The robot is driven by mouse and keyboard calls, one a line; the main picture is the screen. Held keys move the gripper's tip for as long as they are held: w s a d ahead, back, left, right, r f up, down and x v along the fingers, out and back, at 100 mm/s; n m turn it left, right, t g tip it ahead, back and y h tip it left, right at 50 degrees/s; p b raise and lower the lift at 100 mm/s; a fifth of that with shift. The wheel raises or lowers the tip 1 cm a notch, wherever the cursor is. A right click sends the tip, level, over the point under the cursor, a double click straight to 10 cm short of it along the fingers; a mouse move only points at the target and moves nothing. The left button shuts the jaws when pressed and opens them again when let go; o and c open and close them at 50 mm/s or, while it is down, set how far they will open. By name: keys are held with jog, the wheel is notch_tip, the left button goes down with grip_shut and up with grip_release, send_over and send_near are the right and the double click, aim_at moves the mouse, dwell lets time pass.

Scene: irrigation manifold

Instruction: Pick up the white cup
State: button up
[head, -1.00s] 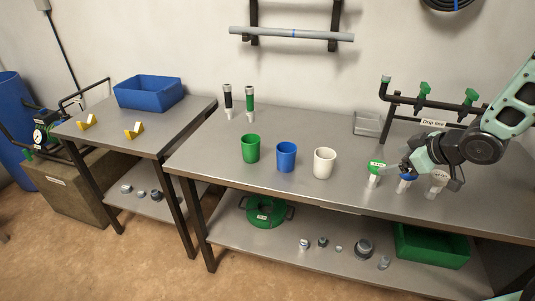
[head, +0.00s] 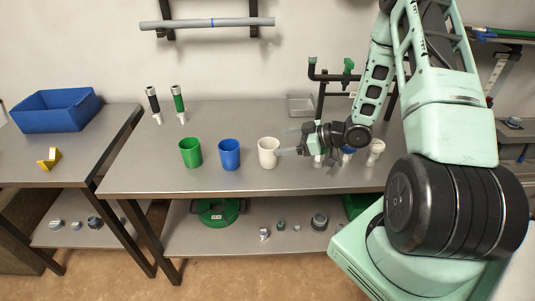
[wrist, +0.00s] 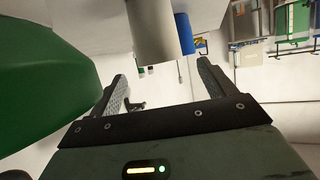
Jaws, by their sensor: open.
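The white cup (head: 268,153) stands upright on the workbench, right of the blue cup (head: 229,154) and the green cup (head: 190,153). My gripper (head: 287,141) is open and empty just right of the white cup, its fingers pointing left toward it. In the head view the nearer fingertip reaches the cup's right edge; I cannot tell whether it touches. In the wrist view, my gripper's fingers (wrist: 161,72) are spread apart. The white cup (wrist: 152,30) shows ahead of them at the top, with the blue cup (wrist: 184,33) behind it.
Several small valves (head: 376,149) stand under and right of my gripper. A large green shape (wrist: 40,85) fills the wrist view's left side, close by. A drip-line pipe frame (head: 322,76) and grey tray (head: 300,105) are behind.

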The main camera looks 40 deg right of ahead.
aim_at(260, 145)
jog(key=shift+p+x, duration=1)
jog(key=shift+x, duration=3)
jog(key=shift+r, duration=0.1)
jog(key=c, duration=1)
